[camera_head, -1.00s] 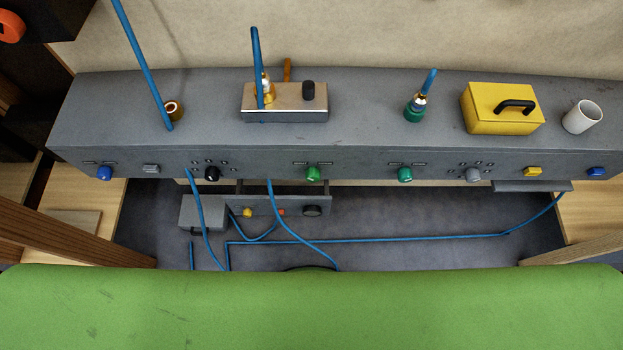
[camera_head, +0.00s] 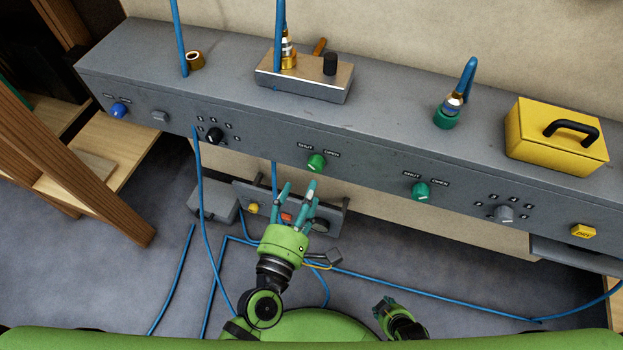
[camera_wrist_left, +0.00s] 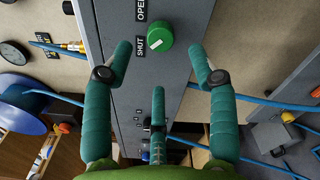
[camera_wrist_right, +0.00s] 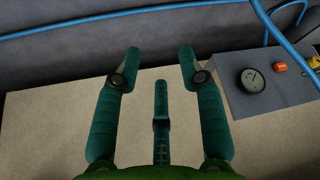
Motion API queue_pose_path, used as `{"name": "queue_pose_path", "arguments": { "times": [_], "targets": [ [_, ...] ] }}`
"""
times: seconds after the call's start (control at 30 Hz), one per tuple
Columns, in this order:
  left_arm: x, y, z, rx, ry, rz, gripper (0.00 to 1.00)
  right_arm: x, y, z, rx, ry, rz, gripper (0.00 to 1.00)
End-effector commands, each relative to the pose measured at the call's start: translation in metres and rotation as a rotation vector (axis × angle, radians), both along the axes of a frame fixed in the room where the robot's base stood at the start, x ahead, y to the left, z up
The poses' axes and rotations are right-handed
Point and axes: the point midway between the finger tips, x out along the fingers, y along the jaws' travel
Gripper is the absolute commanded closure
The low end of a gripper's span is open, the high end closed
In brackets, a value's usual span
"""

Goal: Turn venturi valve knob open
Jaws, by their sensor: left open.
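A green knob (camera_head: 317,162) with SHUT and OPEN labels is on the front of the grey bench, below the metal block. It also shows in the left wrist view (camera_wrist_left: 160,37), where its white pointer line points toward SHUT. A second green knob (camera_head: 420,190) with the same labels is farther right; which is the venturi valve's is not written legibly. My left gripper (camera_head: 299,188) is open and empty, its fingers pointing up just below the first knob, apart from it. My right gripper (camera_head: 388,308) is low down, with its fingers spread and empty in its wrist view (camera_wrist_right: 155,65).
A metal block (camera_head: 305,84) with a brass fitting, a green-based fitting (camera_head: 447,116) and a yellow box (camera_head: 555,135) stand on the bench top. Blue hoses (camera_head: 430,293) cross the floor. A grey gauge unit (camera_head: 268,205) is under the bench behind my left gripper.

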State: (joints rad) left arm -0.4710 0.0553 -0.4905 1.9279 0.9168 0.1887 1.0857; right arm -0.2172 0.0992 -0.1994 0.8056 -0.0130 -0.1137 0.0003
Motion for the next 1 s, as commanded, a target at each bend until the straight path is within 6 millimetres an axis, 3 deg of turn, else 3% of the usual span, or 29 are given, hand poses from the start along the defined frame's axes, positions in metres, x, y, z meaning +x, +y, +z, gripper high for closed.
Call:
{"name": "queue_pose_path", "arguments": {
  "times": [0.33,0.73,0.77,0.9,1.0],
  "targets": [
    [0.05,-0.016,0.001,0.005,-0.002,0.0,0.42,-0.01,-0.001,0.0,-0.003,0.023,-0.002,0.6],
    [0.06,-0.019,0.0,0.007,0.0,-0.002,0.42,-0.011,-0.001,0.0,-0.003,0.025,-0.002,0.6],
    [0.06,-0.019,0.0,0.007,0.0,-0.002,0.46,-0.011,-0.001,0.0,-0.003,0.025,-0.002,0.6],
    [0.06,-0.019,0.0,0.007,0.0,-0.002,0.98,-0.011,-0.001,0.0,-0.003,0.025,-0.002,0.6],
    [0.06,-0.019,0.0,0.007,0.0,-0.002,0.98,-0.011,-0.001,0.0,-0.003,0.026,-0.002,0.6]
  ]
}}
